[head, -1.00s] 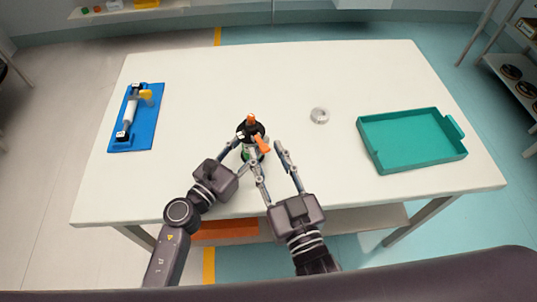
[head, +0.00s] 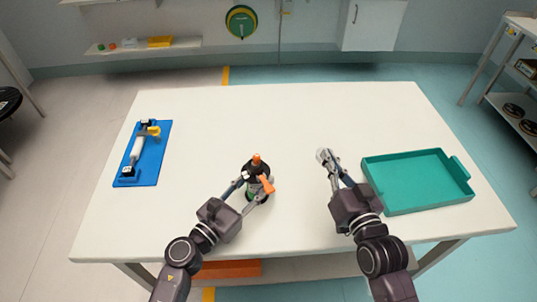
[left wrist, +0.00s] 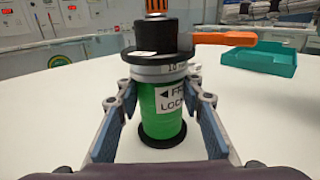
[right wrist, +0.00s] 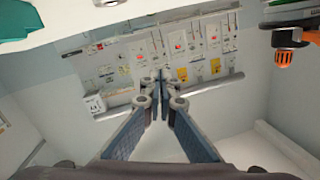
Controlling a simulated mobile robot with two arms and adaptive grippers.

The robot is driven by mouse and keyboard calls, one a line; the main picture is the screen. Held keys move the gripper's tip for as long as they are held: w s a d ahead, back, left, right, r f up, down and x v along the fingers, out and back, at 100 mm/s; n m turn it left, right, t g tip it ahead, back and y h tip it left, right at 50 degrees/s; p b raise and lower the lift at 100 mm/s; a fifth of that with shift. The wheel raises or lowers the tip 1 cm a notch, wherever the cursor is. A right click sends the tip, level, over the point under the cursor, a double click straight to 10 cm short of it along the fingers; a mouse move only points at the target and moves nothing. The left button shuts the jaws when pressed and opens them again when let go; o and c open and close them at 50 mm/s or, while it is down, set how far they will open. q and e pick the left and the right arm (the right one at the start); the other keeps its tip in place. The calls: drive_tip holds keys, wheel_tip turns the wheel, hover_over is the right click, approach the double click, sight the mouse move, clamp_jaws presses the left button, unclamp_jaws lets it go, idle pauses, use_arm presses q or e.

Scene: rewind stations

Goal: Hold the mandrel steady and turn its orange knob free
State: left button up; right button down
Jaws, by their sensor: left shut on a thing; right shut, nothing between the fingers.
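The mandrel (head: 252,168) stands upright near the middle of the table, with a black top, a green body and a side lever (head: 266,184) in orange. Its orange knob (head: 256,157) sits on top. My left gripper (head: 257,190) is shut on the mandrel; in the left wrist view its fingers flank the green body (left wrist: 162,112), below the black flange. My right gripper (head: 325,158) is shut and empty, to the right of the mandrel and apart from it. In the right wrist view the ribbed orange knob (right wrist: 284,58) shows at the upper right.
A blue fixture board (head: 153,165) with a white roller lies at the left. A teal tray (head: 418,205) stands at the right. A metal ring (right wrist: 110,3) shows at the right wrist view's top edge. The table's back is clear.

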sight(257, 159)
drive_tip(key=a+f+m+g+y, duration=0.1)
drive_tip(key=w+a+f+m+g+y, duration=0.1)
drive_tip(key=f+y, duration=0.1)
drive_tip(key=w+a+f+m+g+y, duration=0.1)
drive_tip(key=f+g+y, duration=0.1)
drive_tip(key=shift+s+a+m+g+y, duration=0.1)
drive_tip(key=shift+a+m+g+y, duration=0.2)
drive_tip(key=shift+a+m+y, duration=0.1)
wheel_tip(257, 159, up, 6)
drive_tip(key=s+a+m+g+y, duration=0.2)
drive_tip(key=g+y, duration=0.1)
drive_tip(key=y, duration=0.3)
drive_tip(key=a, duration=0.3)
drive_tip(key=w+a, duration=0.1)
drive_tip(key=a, duration=0.5)
drive_tip(key=shift+w, duration=0.3)
